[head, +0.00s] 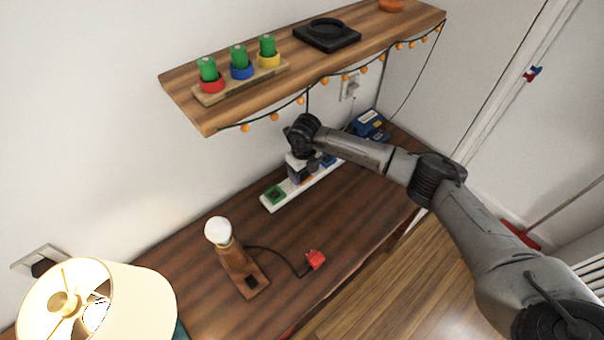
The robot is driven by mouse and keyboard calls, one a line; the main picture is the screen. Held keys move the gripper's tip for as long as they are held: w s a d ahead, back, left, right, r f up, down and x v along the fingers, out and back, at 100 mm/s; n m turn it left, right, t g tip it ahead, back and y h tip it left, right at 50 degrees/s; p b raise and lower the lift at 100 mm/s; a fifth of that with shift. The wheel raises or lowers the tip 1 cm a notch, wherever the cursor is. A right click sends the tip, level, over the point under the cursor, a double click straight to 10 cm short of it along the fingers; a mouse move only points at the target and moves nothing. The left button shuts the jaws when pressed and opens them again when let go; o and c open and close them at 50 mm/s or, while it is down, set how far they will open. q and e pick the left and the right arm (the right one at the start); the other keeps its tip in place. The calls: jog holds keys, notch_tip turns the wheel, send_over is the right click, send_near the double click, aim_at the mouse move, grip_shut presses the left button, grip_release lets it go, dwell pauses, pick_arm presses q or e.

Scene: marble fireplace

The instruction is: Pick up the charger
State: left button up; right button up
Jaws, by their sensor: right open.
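My right arm comes in from the right, and its gripper (299,177) is over the middle of a white power strip (297,191) on the wooden table. The gripper is open; its fingers are small here, and I cannot tell whether anything is between them. A green block (275,194) sits on the strip's near end, left of the gripper. A small blue block (328,161) sits on the strip just right of the gripper, partly hidden. A blue boxy device (369,119) stands at the table's far end. I cannot tell which of these is the charger. My left gripper is out of view.
A wooden shelf (345,56) with hanging orange lights (325,81) overhangs the table's back. A bulb lamp (237,262) with a red plug (316,259) stands on the front part. A lit shaded lamp (140,310) is at lower left. Bare tabletop (335,215) lies before the strip.

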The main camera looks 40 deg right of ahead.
jog(key=shift+f, duration=0.1)
jog(key=shift+c, duration=0.2)
jog(key=c, duration=0.9)
jog(key=shift+c, duration=0.4)
